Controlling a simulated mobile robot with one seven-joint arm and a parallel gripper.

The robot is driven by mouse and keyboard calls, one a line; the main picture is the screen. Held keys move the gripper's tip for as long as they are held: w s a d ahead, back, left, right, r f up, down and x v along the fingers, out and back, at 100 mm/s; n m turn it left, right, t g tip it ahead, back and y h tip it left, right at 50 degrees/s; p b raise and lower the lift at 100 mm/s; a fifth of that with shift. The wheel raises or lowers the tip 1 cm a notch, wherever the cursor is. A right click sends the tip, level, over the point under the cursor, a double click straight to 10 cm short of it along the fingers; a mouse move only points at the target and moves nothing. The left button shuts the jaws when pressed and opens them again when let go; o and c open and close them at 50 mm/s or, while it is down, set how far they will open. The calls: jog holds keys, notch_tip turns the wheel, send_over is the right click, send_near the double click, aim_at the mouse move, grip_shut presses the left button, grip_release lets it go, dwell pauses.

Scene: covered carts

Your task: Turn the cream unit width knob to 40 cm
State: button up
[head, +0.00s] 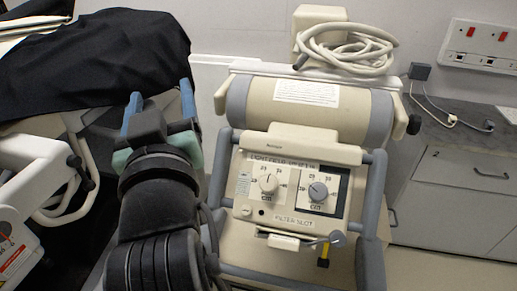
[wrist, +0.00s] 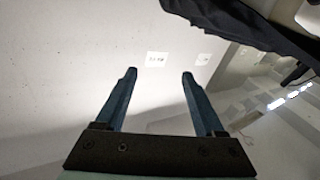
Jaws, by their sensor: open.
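The cream unit (head: 300,150) stands right of centre in the head view, with a control panel facing me. The panel carries two round knobs side by side: a pale left knob (head: 268,183) and a grey right knob (head: 318,191) on a dark surround. Numbers ring both dials, but the lettering is too small to tell which is width or the exact settings. My gripper (head: 160,101) is left of the panel, apart from it. In the wrist view my gripper (wrist: 159,74) is open and empty, with a pale wall beyond its blue fingers. Neither knob shows there.
Grey side rails (head: 371,190) flank the panel. A yellow-tipped lever (head: 324,254) sits below the knobs. A coiled cream cable (head: 350,50) lies on top of the unit. A black cover (head: 95,55) drapes over equipment at the left. A grey counter (head: 455,125) is at the right.

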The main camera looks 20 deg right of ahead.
notch_tip(320, 180, down, 3)
jog(key=w+d+n+g+h+p, duration=0.2)
jog(key=n+g+p, duration=0.15)
jog(key=p, duration=0.45)
jog(key=n+g+h+p, duration=0.35)
jog(key=n+h, duration=0.55)
jog(key=n, duration=1.2)
send_near(267, 184)
jog(key=shift+t, duration=0.5)
jog(key=p+x, duration=0.1)
jog(key=x, duration=0.2)
jog(key=p+x, duration=0.1)
jog(key=x, duration=0.1)
jog(key=p+x, duration=0.1)
jog(key=x, duration=0.2)
jog(key=shift+d+f, duration=0.3)
jog(key=shift+d, duration=0.05)
grip_shut()
